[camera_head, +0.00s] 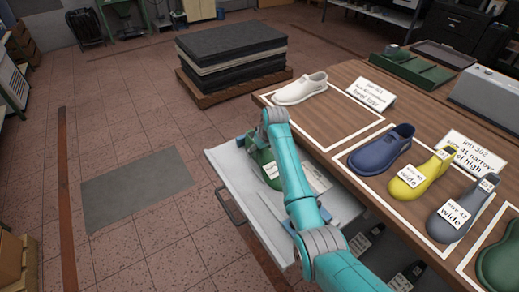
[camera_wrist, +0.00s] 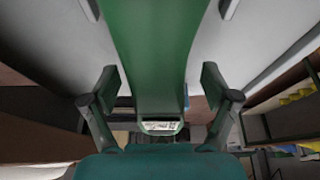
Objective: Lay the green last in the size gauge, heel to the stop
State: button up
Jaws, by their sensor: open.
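A green last (camera_head: 267,168) with a white label lies in a pulled-out pale drawer (camera_head: 240,185) below the bench top. My arm partly covers it in the head view. In the wrist view the green last (camera_wrist: 155,60) runs down the middle, its label near the fingertips. My gripper (camera_wrist: 160,100) is open, one finger on each side of the last, with gaps showing. I cannot tell its height above the last. A green block-like fixture (camera_head: 412,70) stands at the back of the bench; I cannot tell whether it is the size gauge.
Another dark green shape (camera_head: 497,262) is cut off at bottom right. Signs stand behind. Open floor lies left.

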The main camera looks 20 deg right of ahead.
jog(key=v, duration=1.1)
jog(key=shift+r, duration=0.25)
jog(key=shift+s+r, duration=0.15)
jog(key=shift+r, duration=0.05)
jog(key=shift+s, duration=0.15)
